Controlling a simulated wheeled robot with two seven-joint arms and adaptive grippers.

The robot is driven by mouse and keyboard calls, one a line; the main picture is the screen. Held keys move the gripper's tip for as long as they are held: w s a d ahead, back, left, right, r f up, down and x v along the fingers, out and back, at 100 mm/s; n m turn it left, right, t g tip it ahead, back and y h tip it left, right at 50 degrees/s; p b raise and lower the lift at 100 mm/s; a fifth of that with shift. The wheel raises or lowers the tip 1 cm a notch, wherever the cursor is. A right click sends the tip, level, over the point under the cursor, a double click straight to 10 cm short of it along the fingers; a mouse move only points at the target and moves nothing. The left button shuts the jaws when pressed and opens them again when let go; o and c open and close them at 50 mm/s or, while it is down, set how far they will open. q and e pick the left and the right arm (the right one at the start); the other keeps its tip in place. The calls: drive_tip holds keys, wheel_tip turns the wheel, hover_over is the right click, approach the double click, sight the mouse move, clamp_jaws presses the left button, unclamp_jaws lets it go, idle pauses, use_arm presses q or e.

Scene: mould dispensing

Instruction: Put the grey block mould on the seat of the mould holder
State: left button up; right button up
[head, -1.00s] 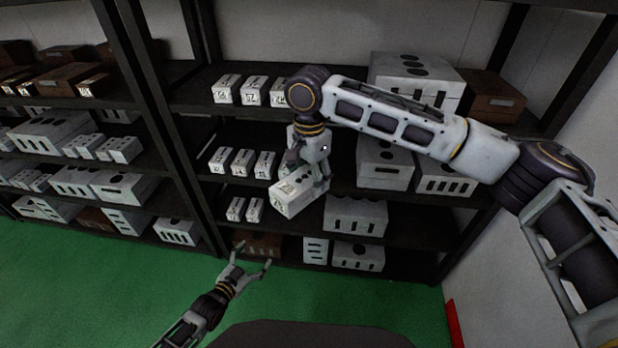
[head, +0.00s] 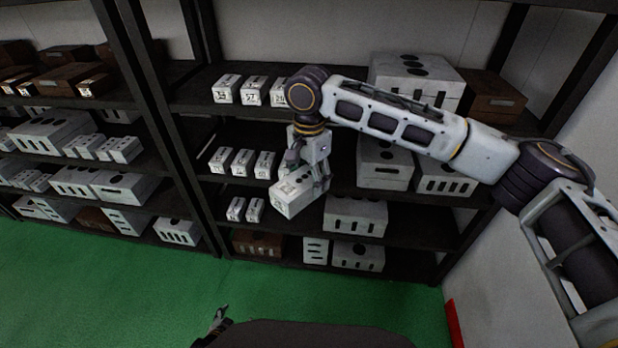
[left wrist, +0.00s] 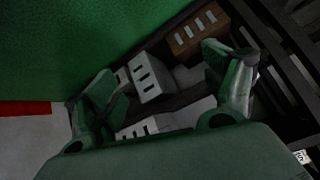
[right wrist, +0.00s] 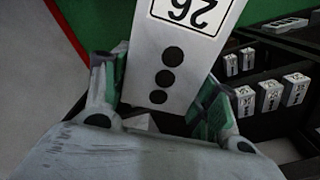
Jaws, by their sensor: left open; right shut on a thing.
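The grey block mould (head: 293,198) is a pale block with a label on its end, held in front of the shelf rack in the head view. In the right wrist view the block (right wrist: 178,45) shows a label reading 26 and several round dark holes. My right gripper (head: 309,172) is shut on it, one finger on each side. My left gripper (head: 219,318) is low near the bottom edge of the head view, mostly cut off. In the left wrist view the left gripper (left wrist: 170,85) has its fingers spread, with nothing between them. No mould holder is recognisable in these frames.
A dark shelf rack (head: 400,236) stands ahead with several grey moulds. Small numbered blocks (head: 242,162) are left of the held block. Another rack (head: 140,98) is at the left. Green floor (head: 120,290) is open in front; a white wall (head: 560,130) is at right.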

use_arm(q)
drive_tip(key=s+f+g, duration=0.2)
drive_tip(key=s+f, duration=0.3)
drive_tip(key=s, duration=0.4)
drive_tip(key=s+f+n+g+y, duration=0.1)
drive_tip(key=s+f+g, duration=0.2)
drive_tip(key=s+f, duration=0.3)
drive_tip(key=s+f+n+g, duration=0.1)
drive_tip(key=s+f, duration=0.4)
drive_tip(key=s, duration=0.8)
drive_tip(key=shift+s+a+f+g+y, duration=0.15)
drive_tip(key=shift+s+g+y, duration=0.25)
drive_tip(key=shift+g, duration=0.3)
